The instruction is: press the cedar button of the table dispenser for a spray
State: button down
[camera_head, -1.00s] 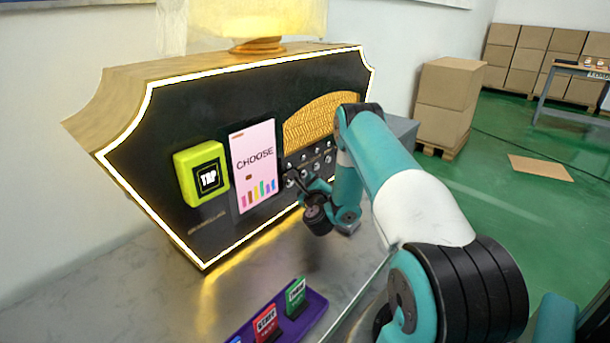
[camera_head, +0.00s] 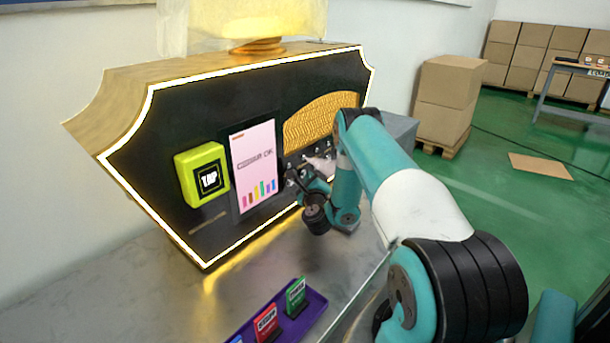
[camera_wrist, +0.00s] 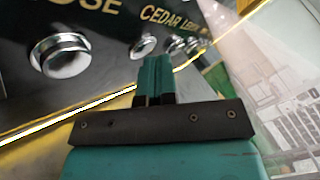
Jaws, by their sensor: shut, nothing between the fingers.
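The table dispenser (camera_head: 225,120) is a black-fronted cabinet with a glowing edge. Its screen (camera_head: 256,190) shows a short line, seemingly ending in "OK", above coloured bars. In the wrist view the round metal cedar button (camera_wrist: 143,46) sits below gold "CEDAR" lettering (camera_wrist: 163,17). A larger-looking button (camera_wrist: 62,55) under lettering ending in "OSE" is to its left. My gripper (camera_wrist: 155,68) is shut and empty, its tips at the lower edge of the cedar button; I cannot tell whether they touch. A pale puff (camera_head: 322,163) shows by the button rows in the head view.
A yellow-green card reader (camera_head: 202,175) is left of the screen. A purple holder (camera_head: 310,312) with small coloured cards lies on the grey table in front.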

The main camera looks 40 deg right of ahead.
jog(key=shift+s+f+b, duration=0.1)
jog(key=shift+s+b, duration=0.25)
jog(key=shift+b, duration=0.75)
jog(key=shift+s+b, duration=0.2)
jog(key=shift+b, duration=0.3)
jog(key=shift+s+b, duration=0.3)
jog(key=shift+b, duration=0.1)
jog(key=shift+s+b, duration=0.1)
jog(key=shift+b, duration=0.2)
jog(key=s+b, duration=0.2)
jog(key=b, duration=0.3)
jog(key=s+b, duration=0.3)
jog(key=b, duration=0.2)
jog(key=shift+d+b, duration=0.2)
jog(key=shift+b, duration=0.1)
jog(key=shift+w, duration=0.1)
